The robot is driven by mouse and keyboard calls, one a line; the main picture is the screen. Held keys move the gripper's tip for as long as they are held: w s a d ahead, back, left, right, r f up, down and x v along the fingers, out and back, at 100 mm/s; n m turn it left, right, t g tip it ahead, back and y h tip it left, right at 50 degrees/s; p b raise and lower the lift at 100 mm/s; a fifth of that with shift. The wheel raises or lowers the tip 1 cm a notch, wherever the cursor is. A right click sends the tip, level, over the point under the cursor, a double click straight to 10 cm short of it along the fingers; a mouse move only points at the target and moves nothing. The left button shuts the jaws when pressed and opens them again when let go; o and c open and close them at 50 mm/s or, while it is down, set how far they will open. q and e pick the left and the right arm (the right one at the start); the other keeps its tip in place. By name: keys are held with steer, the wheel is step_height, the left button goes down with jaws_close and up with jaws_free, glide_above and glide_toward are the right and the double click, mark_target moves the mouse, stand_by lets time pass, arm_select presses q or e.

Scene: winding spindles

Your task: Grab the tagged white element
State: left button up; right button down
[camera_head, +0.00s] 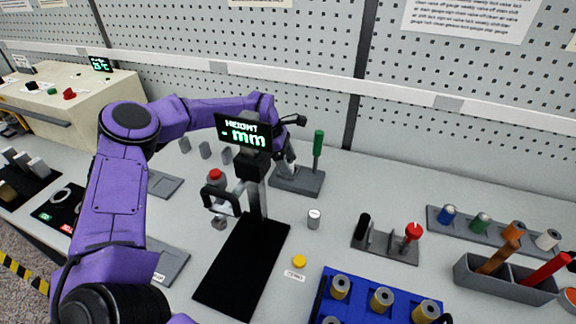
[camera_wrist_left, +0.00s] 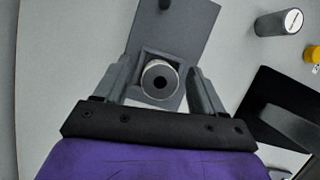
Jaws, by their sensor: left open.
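A pale ring-shaped element (camera_wrist_left: 160,80) with a dark centre hole sits in a square pocket of a grey fixture (camera_wrist_left: 192,28); I see no tag on it. My left gripper (camera_wrist_left: 163,92) is open, its fingers on either side of the element. In the head view my left gripper (camera_head: 286,160) is over the grey fixture (camera_head: 308,186) with the green handle, partly hidden by the display. A small grey cylinder (camera_head: 314,219) with a marked white top stands alone on the table; it also shows in the wrist view (camera_wrist_left: 279,23).
A height gauge (camera_head: 244,131) with a black base (camera_head: 238,275) stands left of the cylinder. A yellow button (camera_head: 299,262), a blue tray (camera_head: 362,313) of spools, a grey stand (camera_head: 385,246) and a rack (camera_head: 497,236) of coloured spools lie to the front and right.

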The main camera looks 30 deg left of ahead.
arm_select(q)
steer(key=c, duration=1.2)
steer(key=shift+c, duration=0.2)
steer(key=shift+r, duration=0.1)
